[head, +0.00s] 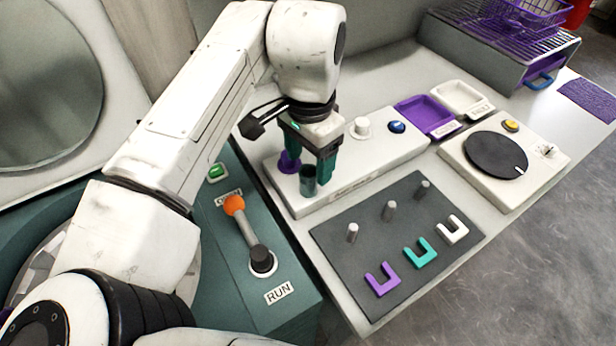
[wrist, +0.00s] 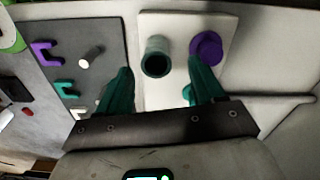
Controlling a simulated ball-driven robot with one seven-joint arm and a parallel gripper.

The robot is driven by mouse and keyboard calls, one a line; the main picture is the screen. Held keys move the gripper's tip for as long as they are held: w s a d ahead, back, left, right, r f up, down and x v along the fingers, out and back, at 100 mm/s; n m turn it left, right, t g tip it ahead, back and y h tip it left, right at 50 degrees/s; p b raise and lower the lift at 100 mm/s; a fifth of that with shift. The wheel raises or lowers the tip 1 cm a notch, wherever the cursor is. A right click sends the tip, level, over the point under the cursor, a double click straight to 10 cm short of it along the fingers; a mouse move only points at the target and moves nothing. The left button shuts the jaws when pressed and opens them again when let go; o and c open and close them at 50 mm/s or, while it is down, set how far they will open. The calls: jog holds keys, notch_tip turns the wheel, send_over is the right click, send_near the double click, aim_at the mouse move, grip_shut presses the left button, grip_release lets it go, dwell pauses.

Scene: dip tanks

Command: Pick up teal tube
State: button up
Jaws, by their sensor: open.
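The teal tube (head: 308,181) is a dark teal, open-topped cylinder standing upright on the front end of a long white station (head: 300,207). In the wrist view the teal tube (wrist: 156,57) shows its round opening, framed between and just beyond the fingertips. My gripper (head: 307,167) has two teal fingers spread apart, pointing down close above the tube. In the wrist view my gripper (wrist: 160,67) is empty, with clear gaps between the tube and both fingers. Whether the fingertips reach below the tube's rim is unclear.
A purple tube (head: 289,163) stands beside the teal one, close to one finger; it also shows in the wrist view (wrist: 206,47). A dark board (head: 340,240) with pegs and coloured U-shaped pieces lies to the right. A lever (head: 248,232) with an orange knob stands in front.

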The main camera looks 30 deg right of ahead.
aim_at(309, 174)
jog(key=shift+s+a+f, duration=0.1)
jog(key=shift+s+f, duration=0.1)
jog(key=shift+f, duration=1.65)
jog(key=shift+c, duration=0.4)
jog(key=c, duration=1.1)
